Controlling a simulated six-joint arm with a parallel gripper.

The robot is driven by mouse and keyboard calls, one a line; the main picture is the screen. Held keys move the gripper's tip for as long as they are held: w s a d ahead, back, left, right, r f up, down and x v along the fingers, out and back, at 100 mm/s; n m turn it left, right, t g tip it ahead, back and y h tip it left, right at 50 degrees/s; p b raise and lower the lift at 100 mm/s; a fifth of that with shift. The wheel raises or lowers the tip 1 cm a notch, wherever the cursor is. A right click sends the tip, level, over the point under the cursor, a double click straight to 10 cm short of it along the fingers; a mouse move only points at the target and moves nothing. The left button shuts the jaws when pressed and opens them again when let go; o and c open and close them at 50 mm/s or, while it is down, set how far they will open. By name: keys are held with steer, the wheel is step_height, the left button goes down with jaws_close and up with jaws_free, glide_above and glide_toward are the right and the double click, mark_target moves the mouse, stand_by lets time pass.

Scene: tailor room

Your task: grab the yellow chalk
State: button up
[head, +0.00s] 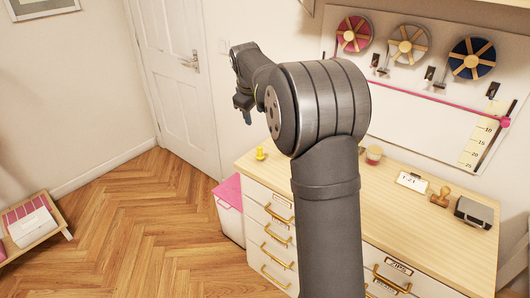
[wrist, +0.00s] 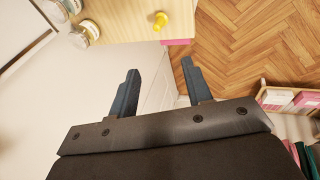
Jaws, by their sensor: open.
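A small yellow piece (head: 260,154), the only thing I see that fits the yellow chalk, is on the left end of the wooden cabinet top (head: 400,215). It has a narrow top and a wider base. In the wrist view the yellow chalk (wrist: 161,20) is near the top edge, beyond the fingertips and roughly in line with the gap between them. My gripper (wrist: 160,70) is open with nothing between its fingers. In the head view my gripper (head: 246,116) is up in the air left of my arm, above the chalk and apart from it.
Glass jars (wrist: 85,32) stand left of the chalk in the wrist view. A small round container (head: 374,154), a card (head: 411,182), a wooden stamp (head: 440,197) and a dark box (head: 474,212) are on the cabinet. A pink-lidded bin (head: 229,192) stands beside it.

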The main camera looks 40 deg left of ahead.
steer(key=w+a+f+g+h, duration=0.25)
steer(key=w+a+f, duration=0.2)
steer(key=w, duration=0.25)
steer(key=n+g, duration=0.1)
glide_toward(260, 147)
step_height(260, 147, down, 7)
steer(key=shift+d+r, duration=0.15)
steer(key=shift+w+f, duration=0.15)
steer(key=shift+f, duration=2.8)
steer(key=shift+c, duration=0.5)
steer(key=c, duration=0.7)
